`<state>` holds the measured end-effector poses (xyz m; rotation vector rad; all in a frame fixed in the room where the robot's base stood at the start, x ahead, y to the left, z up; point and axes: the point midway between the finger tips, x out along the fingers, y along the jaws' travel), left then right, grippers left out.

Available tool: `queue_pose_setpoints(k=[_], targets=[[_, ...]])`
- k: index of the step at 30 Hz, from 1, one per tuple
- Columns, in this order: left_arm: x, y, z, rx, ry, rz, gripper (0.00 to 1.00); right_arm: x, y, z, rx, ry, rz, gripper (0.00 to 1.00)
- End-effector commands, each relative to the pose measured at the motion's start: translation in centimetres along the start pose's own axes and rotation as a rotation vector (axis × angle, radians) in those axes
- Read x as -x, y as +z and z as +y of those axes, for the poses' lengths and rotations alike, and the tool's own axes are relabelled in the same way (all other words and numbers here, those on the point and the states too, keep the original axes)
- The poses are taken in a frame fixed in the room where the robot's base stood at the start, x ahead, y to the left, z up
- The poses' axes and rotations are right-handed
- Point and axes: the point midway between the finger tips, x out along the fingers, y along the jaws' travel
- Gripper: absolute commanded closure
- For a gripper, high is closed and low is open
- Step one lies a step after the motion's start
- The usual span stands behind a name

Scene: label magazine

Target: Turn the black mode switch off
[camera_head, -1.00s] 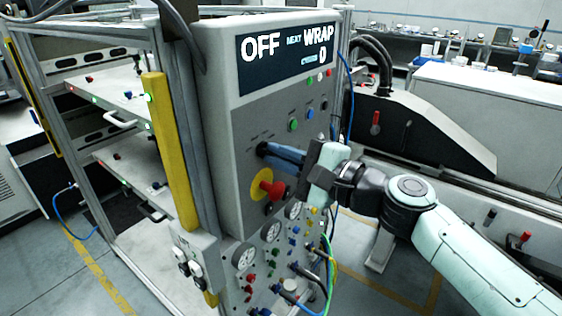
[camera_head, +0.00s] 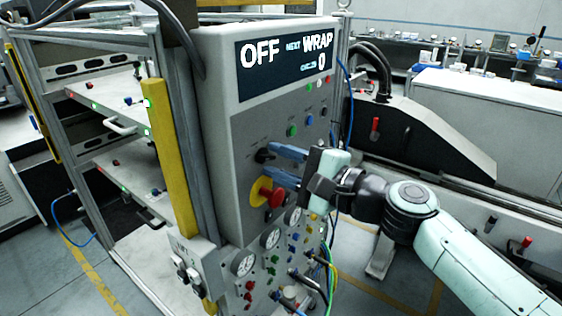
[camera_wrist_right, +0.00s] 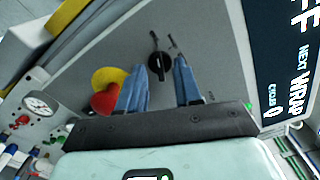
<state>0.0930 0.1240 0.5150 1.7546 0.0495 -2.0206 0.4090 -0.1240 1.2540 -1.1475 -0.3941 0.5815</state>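The black mode switch (camera_head: 262,155) is a round knob on the grey front panel of the cabinet. It also shows in the right wrist view (camera_wrist_right: 159,66), past and between the fingertips, with its pointer near a printed mark. The display (camera_head: 288,62) above reads OFF, with "next WRAP" and a 0 beside it. My right gripper (camera_head: 270,162) has its two blue fingers spread apart in front of the panel. It is open and empty, and the fingers seem clear of the knob. My left gripper is not in view.
A red emergency button (camera_head: 271,196) on a yellow disc sits just below the switch, close to the lower finger. Gauges (camera_head: 270,238), coloured buttons, and blue, black and yellow-green hoses crowd the lower panel. A yellow post (camera_head: 170,150) stands left of the cabinet.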

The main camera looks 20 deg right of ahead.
Motion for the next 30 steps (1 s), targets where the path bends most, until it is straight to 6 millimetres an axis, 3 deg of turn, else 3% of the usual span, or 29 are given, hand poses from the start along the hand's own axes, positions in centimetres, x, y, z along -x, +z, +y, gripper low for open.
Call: queue_pose_setpoints(k=[5,18,24,30], targets=[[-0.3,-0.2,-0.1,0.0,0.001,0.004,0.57,2.2,0.0,-0.1,0.002,-0.004,0.003,0.66],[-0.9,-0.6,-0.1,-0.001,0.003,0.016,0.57,11.4,0.0,0.0,0.002,-0.002,0.002,0.66],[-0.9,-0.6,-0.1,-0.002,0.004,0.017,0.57,13.1,0.0,0.0,0.0,-0.001,0.001,0.66],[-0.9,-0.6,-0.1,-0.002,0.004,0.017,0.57,13.3,0.0,0.0,-0.001,0.001,0.0,0.66]])
